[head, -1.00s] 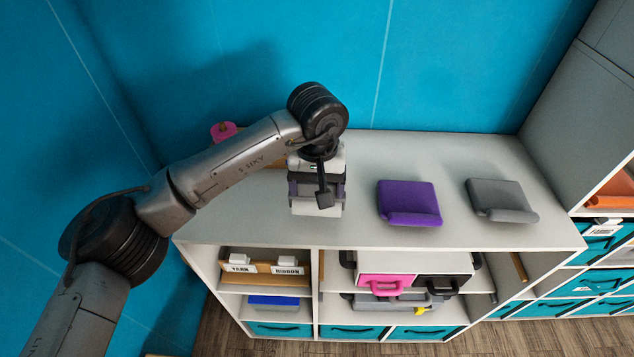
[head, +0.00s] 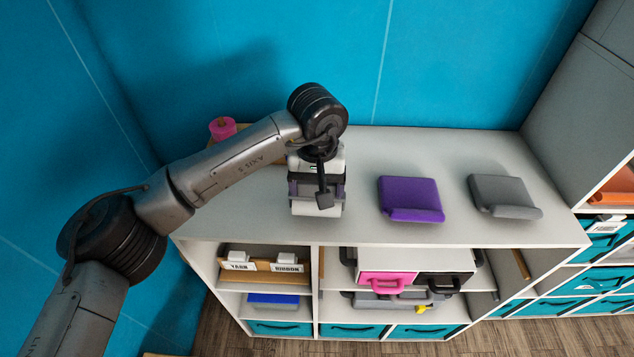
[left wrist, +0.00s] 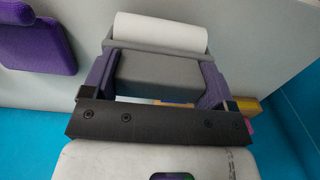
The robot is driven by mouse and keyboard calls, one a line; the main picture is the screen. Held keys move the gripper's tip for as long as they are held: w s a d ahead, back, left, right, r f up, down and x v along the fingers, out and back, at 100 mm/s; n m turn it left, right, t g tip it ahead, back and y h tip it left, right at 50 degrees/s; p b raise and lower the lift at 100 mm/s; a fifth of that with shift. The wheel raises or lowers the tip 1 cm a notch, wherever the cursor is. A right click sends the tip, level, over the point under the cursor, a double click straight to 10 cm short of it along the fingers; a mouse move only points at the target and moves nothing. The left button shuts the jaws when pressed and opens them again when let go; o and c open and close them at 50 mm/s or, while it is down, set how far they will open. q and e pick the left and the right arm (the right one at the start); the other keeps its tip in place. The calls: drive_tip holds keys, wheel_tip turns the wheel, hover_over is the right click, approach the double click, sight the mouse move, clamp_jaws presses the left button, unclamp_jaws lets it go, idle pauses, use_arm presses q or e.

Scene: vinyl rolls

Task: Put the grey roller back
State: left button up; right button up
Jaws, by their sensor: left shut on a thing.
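My left gripper (head: 317,192) points down over the left part of the cabinet top, seen from above. It also shows in the left wrist view (left wrist: 153,90), its two purple-padded fingers shut on the grey body of the roller (left wrist: 157,78). The roller's white roll (left wrist: 160,30) lies across the front of its grey frame and also shows in the head view (head: 316,209). I cannot tell whether the roller touches the cabinet top. A purple holder (head: 409,199) with a front lip and a similar grey holder (head: 503,196) stand to the right, both empty. My right gripper is not in view.
The white cabinet top (head: 365,155) is clear around the holders. A pink spool (head: 222,127) stands at its back left. Blue walls (head: 440,60) close off the back and left. A tall grey cabinet (head: 585,120) stands at the right. Shelves below hold boxes and bins.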

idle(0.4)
use_arm(q)
drive_tip(key=shift+f, duration=0.25)
drive_tip(key=shift+f+b, duration=0.45)
drive_tip(key=shift+b, duration=0.1)
drive_tip(key=shift+f, duration=0.2)
idle(0.4)
drive_tip(key=o, duration=1.2)
drive_tip(key=shift+r, duration=0.15)
